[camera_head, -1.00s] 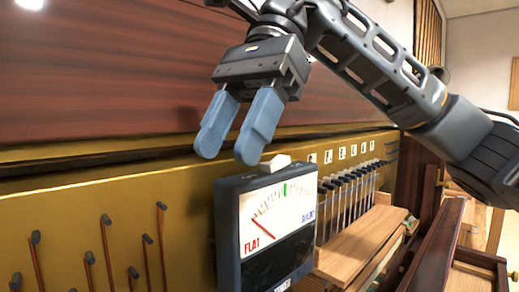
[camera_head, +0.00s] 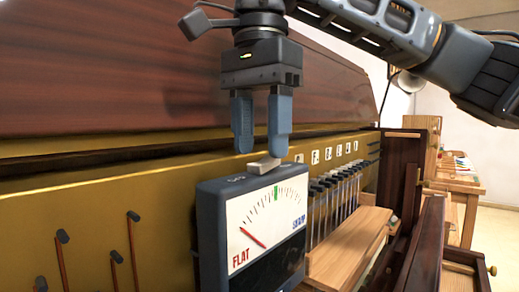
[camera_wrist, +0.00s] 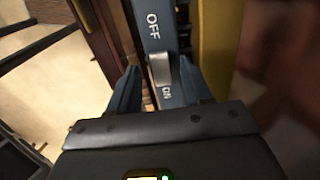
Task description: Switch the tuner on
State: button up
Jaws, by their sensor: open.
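The tuner (camera_head: 224,215) is a dark blue box with a white dial. Its red needle leans toward FLAT, and a green mark is at the top of the scale. A pale switch (camera_head: 264,165) sits on its top face. In the wrist view the fingers (camera_wrist: 160,92) flank the tuner's top; contact is unclear.
A gold panel (camera_head: 90,205) with several pegs stands behind the tuner. A row of dark-tipped keys (camera_head: 335,190) and a wooden ledge (camera_head: 350,240) are to its right. Dark wooden frames (camera_head: 400,175) stand further right.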

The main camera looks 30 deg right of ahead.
jog(key=shift+f, duration=0.95)
jog(key=shift+c, duration=0.2)
